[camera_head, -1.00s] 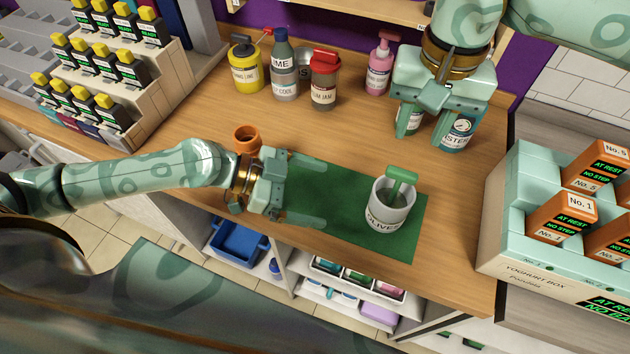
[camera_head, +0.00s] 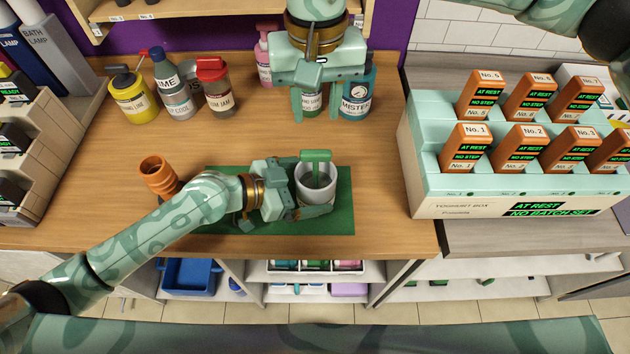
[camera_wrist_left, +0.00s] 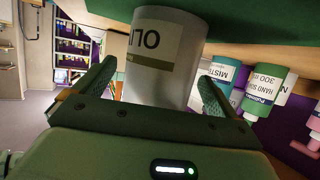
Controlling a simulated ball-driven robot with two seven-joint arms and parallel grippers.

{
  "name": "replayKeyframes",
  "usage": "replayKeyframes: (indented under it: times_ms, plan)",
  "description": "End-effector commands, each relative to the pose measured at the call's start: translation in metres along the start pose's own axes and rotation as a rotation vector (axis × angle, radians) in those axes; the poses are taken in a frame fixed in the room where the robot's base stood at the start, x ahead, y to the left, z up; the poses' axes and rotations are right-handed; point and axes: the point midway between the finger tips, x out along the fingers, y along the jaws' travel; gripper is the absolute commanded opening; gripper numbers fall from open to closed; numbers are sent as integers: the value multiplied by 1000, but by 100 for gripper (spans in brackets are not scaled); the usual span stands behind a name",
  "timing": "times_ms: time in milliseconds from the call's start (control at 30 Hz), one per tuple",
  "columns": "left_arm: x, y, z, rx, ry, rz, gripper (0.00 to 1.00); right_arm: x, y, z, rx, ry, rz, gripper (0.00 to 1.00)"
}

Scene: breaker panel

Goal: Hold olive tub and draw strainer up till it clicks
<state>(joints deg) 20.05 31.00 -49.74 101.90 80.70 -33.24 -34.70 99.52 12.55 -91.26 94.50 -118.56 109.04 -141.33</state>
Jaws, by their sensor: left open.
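The olive tub (camera_head: 311,193) is a white cup standing upright on the green mat (camera_head: 343,219). The green T-shaped strainer handle (camera_head: 316,156) sticks up out of it. My left gripper (camera_head: 296,194) is low at the tub's left side, open, with its fingers on either side of it. The left wrist view shows the tub (camera_wrist_left: 165,62) between the two spread fingers, its label partly visible; contact cannot be told. My right gripper (camera_head: 325,100) is higher up, behind the tub, fingers pointing down and apart, in front of the bottles.
Behind stand a yellow tin (camera_head: 133,98), a grey bottle (camera_head: 174,90), a red-lidded jar (camera_head: 216,92), a pink pump bottle (camera_head: 263,62) and a teal bottle (camera_head: 357,95). An orange pot (camera_head: 158,176) is left of the mat. A mint box (camera_head: 428,172) with orange blocks stands right.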

Motion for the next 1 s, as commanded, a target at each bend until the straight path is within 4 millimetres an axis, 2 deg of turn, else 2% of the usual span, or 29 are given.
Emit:
replayKeyframes:
  times_ms: [200, 467, 500, 600, 700, 733, 800, 833, 1000]
  plan:
    - [18, 0, 0, 0, 0, 0, 96, 0, 0, 0, 0, 0, 0, 36]
    - [19, 0, 0, 0, -1, 0, 96, 0, 0, 0, 0, 0, 0, 36]
    - [19, 0, 0, 0, -1, 0, 90, 0, 0, 0, 0, 0, 0, 36]
    - [19, 0, 0, 0, -1, 0, 63, 0, 0, 0, 0, 0, 0, 36]
    - [19, 0, 0, 0, -1, 0, 39, 0, 0, 0, 0, 0, 0, 36]
    - [19, 0, 0, 0, -1, 0, 67, 0, 0, 0, 0, 0, 0, 36]
    - [19, 0, 0, 0, -1, 0, 48, 0, 0, 0, 0, 0, 0, 36]
    - [19, 0, 0, 0, -1, 0, 43, 0, 0, 0, 0, 0, 0, 36]
    - [19, 0, 0, 0, -1, 0, 43, 0, 0, 0, 0, 0, 0, 36]
